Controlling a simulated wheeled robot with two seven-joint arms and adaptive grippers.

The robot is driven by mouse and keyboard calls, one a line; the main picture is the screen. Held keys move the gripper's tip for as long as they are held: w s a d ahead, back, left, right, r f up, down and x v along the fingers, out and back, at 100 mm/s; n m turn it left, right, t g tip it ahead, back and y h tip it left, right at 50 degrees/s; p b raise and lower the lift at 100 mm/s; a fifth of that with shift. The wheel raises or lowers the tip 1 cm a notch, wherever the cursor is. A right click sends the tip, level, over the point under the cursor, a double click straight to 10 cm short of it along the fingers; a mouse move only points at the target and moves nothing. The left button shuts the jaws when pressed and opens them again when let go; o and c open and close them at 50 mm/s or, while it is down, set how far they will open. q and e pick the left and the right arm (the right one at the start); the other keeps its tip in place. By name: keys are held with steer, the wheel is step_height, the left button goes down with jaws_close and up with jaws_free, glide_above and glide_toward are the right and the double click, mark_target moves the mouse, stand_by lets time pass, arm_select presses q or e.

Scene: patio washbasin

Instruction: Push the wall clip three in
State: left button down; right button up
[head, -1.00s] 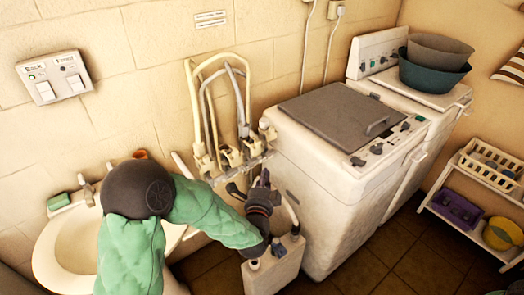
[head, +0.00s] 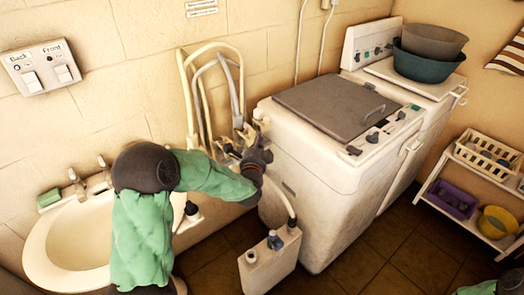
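A row of wall clips (head: 246,133) with pale hoses looped above them (head: 185,85) is on the wall left of the washing machine. The left clips are partly hidden behind my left forearm. I cannot tell which clip is the third, or how far any is pushed in. My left gripper (head: 256,152) is at the right end of the row, just below the clips and close to the machine's side. Its fingers are dark and small here, so I cannot tell if they are open or touching a clip.
The white washing machine (head: 312,165) stands right of the clips. A white canister (head: 268,265) with a hose is on the floor below. The washbasin (head: 50,245) is at the left. A shelf with baskets (head: 437,190) stands at the far right.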

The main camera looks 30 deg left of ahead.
mark_target(249, 134)
arm_select(q)
steer(key=shift+w+a, duration=0.25)
steer(key=shift+a, duration=0.2)
steer(key=a, duration=0.1)
steer(key=w+a, duration=0.1)
steer(key=a+b, duration=0.1)
steer(key=a, duration=0.1)
steer(key=shift+w, duration=0.3)
